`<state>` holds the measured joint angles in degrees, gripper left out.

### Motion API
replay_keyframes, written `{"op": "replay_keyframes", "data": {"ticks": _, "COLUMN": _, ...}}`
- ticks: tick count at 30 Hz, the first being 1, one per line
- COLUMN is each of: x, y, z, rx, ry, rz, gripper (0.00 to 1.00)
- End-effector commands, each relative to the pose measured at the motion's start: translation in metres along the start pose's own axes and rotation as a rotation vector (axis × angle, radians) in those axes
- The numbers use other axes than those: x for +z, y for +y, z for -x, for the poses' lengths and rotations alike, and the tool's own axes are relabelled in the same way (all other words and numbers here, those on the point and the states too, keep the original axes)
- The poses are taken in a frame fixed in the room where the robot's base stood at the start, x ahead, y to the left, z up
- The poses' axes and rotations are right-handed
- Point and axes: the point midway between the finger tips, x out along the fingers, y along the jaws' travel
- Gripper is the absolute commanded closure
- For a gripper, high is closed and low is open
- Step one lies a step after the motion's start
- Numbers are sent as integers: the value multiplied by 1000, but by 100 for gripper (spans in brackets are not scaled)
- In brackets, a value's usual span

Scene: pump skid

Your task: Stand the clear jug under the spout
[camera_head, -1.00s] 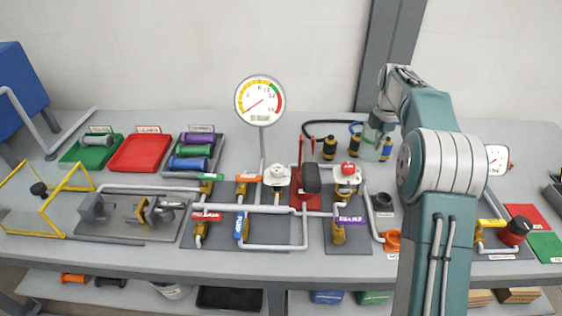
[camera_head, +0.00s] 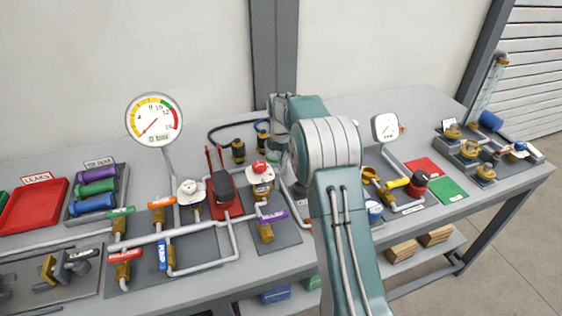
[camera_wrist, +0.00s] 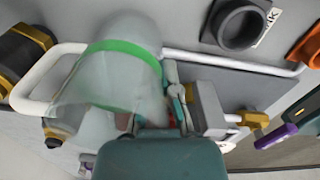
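The clear jug (camera_wrist: 122,75) with a green band fills the upper left of the wrist view, tilted in that picture, with a white loop beside it. In the head view, a small pale piece of it (camera_head: 274,160) shows beside my arm, at the back of the bench. My gripper (camera_wrist: 178,100) is close against the jug and looks shut on it; one finger shows at the jug's right side, the other is mostly hidden. The head view hides the fingers behind my arm. I cannot make out for sure which fitting is the spout.
Black-and-gold fittings (camera_head: 238,151) stand at the back, near the jug.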

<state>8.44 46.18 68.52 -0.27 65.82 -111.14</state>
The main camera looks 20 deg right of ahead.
Motion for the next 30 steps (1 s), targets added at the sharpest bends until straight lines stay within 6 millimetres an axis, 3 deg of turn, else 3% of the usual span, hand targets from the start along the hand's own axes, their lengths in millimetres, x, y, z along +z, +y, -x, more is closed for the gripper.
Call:
{"op": "replay_keyframes", "data": {"ticks": 9, "x": 0, "y": 0, "z": -3, "rx": 0, "ry": 0, "rz": 0, "gripper": 100}}
{"op": "replay_keyframes", "data": {"ticks": 12, "x": 0, "y": 0, "z": -3, "rx": 0, "ry": 0, "rz": 0, "gripper": 57}}
{"op": "replay_keyframes", "data": {"ticks": 23, "x": 0, "y": 0, "z": -2, "rx": 0, "ry": 0, "rz": 0, "gripper": 57}}
{"op": "replay_keyframes", "data": {"ticks": 30, "x": 0, "y": 1, "z": 27, "rx": 5, "ry": -2, "rz": 0, "gripper": 57}}
